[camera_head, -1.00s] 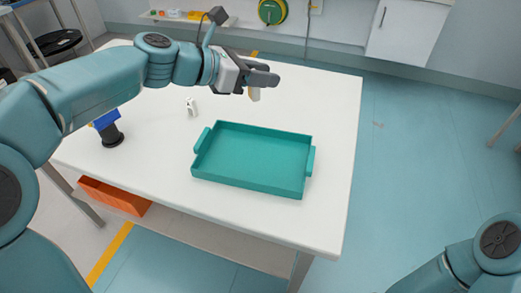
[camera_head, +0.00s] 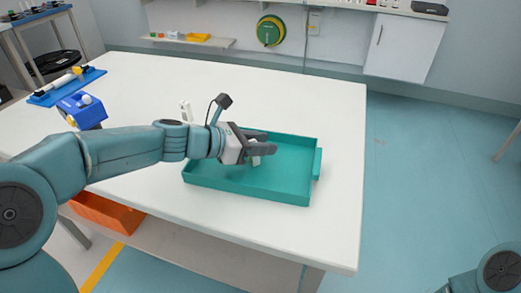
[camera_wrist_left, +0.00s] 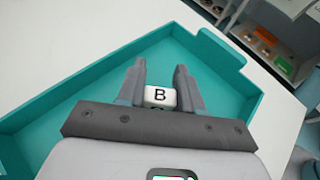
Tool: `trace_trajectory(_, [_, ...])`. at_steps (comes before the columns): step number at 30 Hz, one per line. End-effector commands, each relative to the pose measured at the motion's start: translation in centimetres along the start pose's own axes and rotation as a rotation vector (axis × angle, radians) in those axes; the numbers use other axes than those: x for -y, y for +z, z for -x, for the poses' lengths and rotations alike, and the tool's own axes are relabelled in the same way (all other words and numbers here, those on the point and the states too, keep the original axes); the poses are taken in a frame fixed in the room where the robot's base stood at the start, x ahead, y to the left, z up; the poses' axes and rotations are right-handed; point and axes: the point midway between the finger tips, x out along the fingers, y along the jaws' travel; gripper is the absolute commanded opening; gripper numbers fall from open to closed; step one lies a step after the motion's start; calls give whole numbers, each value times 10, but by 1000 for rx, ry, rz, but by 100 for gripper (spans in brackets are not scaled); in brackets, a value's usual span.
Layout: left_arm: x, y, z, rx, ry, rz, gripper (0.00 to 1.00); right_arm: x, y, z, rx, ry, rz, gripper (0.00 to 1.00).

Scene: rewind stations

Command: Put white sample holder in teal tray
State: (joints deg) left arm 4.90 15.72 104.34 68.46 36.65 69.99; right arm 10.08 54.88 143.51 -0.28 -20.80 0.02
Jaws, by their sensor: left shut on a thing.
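I cannot tell whether the piece touches the tray floor. In the left wrist view the tray (camera_wrist_left: 75,88) surrounds the fingers and looks empty otherwise. My right gripper is out of view.
Another small white piece (camera_head: 186,112) stands on the white table (camera_head: 130,85) behind my left arm. A blue object (camera_head: 82,110) and a blue mat with items (camera_head: 66,88) lie at the left. An orange bin (camera_head: 105,213) is below. The table's right side is clear.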

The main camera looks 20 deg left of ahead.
Motion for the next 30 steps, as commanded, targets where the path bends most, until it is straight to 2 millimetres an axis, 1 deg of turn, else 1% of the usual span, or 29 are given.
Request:
trace_trajectory(8, [0,-1,0,1,1,0,6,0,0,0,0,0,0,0])
trace_trajectory(11, [0,-5,-2,1,1,0,6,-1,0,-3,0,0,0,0])
trace_trajectory(12, [0,-5,-2,1,1,0,39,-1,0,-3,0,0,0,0])
trace_trajectory(14, [0,-4,-1,1,1,0,58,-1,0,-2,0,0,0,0])
trace_trajectory(15, [0,-4,-1,1,1,0,61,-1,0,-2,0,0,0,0])
trace_trajectory(22, [0,-4,-1,1,1,0,61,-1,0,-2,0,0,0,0])
trace_trajectory(25, [0,2,2,1,1,-1,61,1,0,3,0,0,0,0])
trace_trajectory(28, [-2,1,17,1,6,1,61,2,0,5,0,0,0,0])
trace_trajectory(30, [-2,2,32,1,6,1,61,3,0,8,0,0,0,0])
